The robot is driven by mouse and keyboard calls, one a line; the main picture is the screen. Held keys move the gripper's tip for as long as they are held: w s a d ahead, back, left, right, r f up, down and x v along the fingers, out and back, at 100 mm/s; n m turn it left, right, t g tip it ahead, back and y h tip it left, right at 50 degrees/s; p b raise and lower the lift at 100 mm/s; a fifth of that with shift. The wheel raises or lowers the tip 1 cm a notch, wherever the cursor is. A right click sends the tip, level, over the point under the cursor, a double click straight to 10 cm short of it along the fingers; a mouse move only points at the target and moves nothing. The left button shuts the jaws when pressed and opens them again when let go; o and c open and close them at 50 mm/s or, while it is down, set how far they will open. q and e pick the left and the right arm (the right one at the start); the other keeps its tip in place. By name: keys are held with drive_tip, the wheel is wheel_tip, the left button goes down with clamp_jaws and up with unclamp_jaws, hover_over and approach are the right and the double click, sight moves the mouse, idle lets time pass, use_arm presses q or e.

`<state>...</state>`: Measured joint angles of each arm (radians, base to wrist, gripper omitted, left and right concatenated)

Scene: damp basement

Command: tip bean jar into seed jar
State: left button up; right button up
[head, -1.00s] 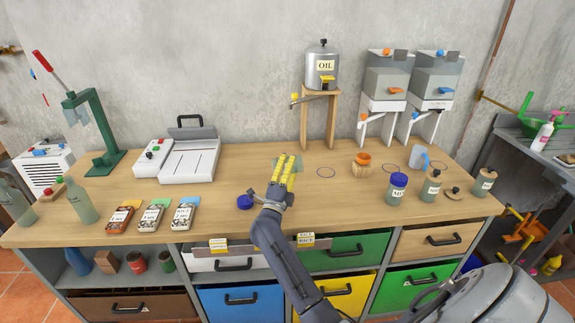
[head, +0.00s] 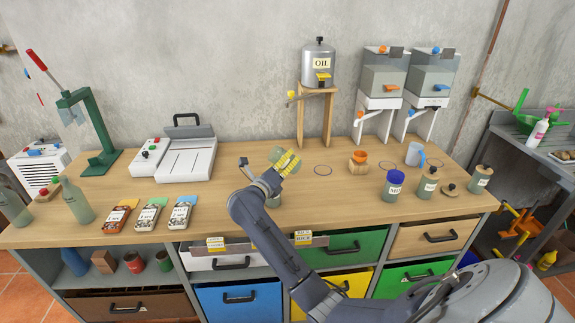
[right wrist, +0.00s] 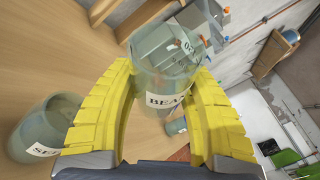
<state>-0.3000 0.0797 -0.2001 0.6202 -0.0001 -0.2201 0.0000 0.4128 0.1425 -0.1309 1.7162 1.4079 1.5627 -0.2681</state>
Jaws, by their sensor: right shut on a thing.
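My right gripper (head: 285,163) has yellow fingers and is shut on the bean jar, a greenish see-through jar. The bean jar (head: 277,154) is held above the worktop in the head view. In the right wrist view the bean jar (right wrist: 165,70) sits between both fingers, its label reading "BEA". The seed jar (head: 274,198) stands on the worktop just below the gripper, partly hidden by my wrist. It also shows in the right wrist view (right wrist: 45,130), left of the fingers, with a label starting "SE". I cannot tell the bean jar's exact tilt or contents. My left gripper is out of view.
A wooden stand (head: 315,115) holds the oil can behind. Seed-style packets (head: 150,217) and a white sealer (head: 187,158) are to the left.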

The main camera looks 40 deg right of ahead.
sight(279, 152)
drive_tip(key=m+y, duration=0.1)
drive_tip(key=r+m+y, duration=0.1)
drive_tip(key=m, duration=0.1)
drive_tip(key=r+m+y, duration=0.1)
drive_tip(key=shift+w+a+r+m+g, duration=0.25)
drive_tip(key=shift+a+m+g, duration=0.15)
drive_tip(key=m+y, duration=0.1)
drive_tip(key=r+m, duration=0.1)
drive_tip(key=m+y, duration=0.1)
drive_tip(key=shift+w+a+r+t+y, duration=0.15)
drive_tip(key=shift+a+t+y, duration=0.1)
drive_tip(key=shift+t+y, duration=0.05)
